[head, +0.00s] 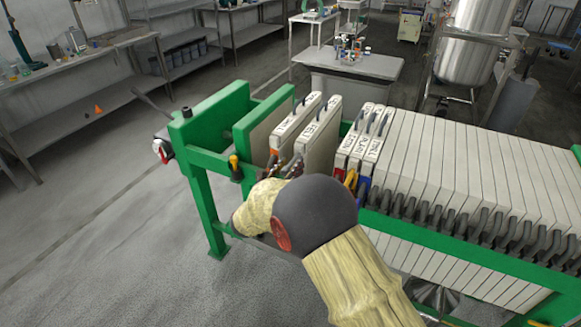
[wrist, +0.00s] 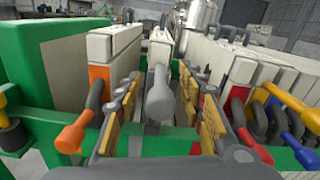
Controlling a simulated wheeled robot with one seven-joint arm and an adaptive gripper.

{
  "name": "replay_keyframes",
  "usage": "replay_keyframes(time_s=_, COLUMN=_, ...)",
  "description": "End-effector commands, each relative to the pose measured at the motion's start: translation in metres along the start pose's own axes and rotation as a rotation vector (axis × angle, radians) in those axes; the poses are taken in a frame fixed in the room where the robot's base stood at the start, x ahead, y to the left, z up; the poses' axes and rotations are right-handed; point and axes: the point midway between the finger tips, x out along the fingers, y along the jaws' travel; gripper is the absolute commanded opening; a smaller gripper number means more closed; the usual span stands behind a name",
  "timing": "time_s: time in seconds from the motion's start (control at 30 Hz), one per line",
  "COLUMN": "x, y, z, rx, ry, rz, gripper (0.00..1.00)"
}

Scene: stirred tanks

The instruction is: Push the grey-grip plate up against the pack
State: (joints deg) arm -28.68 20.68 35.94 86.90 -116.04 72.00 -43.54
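The grey-grip plate (head: 319,137) is pale, with black lettering on its top edge, and hangs upright in the green press frame. In the wrist view the plate (wrist: 161,50) shows end-on, its grey grip (wrist: 159,100) pointing towards me. My gripper (wrist: 165,118) is open, with one finger on each side of that grip; gaps show on both sides. In the head view my gripper (head: 284,168) is partly hidden by my arm. The pack (head: 440,150) of pale plates stands to the right, with a gap between it and the grey-grip plate.
An orange-grip plate (head: 295,122) stands just left, its orange grip (wrist: 75,135) close to my left finger. Plates with red, yellow and blue grips (head: 362,140) stand at the pack's near end. The green frame (head: 208,120) closes the left. Side rails run below the plates.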

Motion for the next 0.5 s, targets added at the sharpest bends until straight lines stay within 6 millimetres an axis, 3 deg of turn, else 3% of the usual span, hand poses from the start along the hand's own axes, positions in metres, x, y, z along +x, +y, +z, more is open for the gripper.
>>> replay_keyframes(time_s=0.3, x=0.0028, y=0.0001, z=0.0005, rx=0.0, ry=0.0, rz=0.001, gripper=0.38)
replay_keyframes(time_s=0.5, x=0.0026, y=0.0001, z=0.0004, rx=0.0, ry=0.0, rz=0.001, gripper=0.27)
